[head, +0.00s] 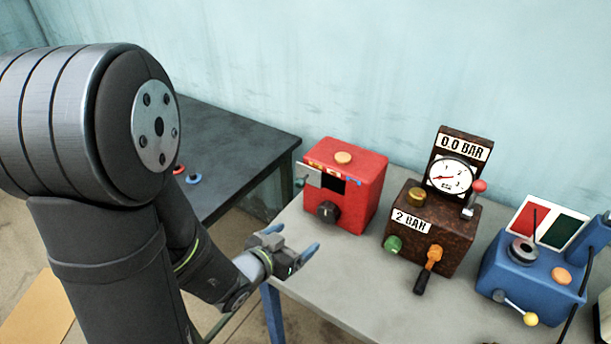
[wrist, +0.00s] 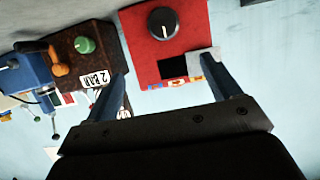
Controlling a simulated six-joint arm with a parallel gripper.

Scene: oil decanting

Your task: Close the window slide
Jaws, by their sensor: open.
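The red box (head: 352,190) stands at the left end of the grey table, with a dark square window (head: 332,183) in its front. The window slide (head: 308,175) is a pale grey plate to the left of the window, leaving the dark opening showing. A small greenish knob (head: 299,182) sits by the slide's outer edge. In the wrist view the slide (wrist: 208,55) lies right of the dark window (wrist: 173,67), and my right finger partly overlaps it. My gripper (head: 292,240) is open and empty, in front of and below the red box; contact with the slide cannot be told.
A black knob (head: 327,211) is on the red box's front and an orange button (head: 344,158) on its top. A brown gauge box (head: 440,235) and a blue box (head: 525,280) stand to the right. A dark table (head: 235,150) is at the left.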

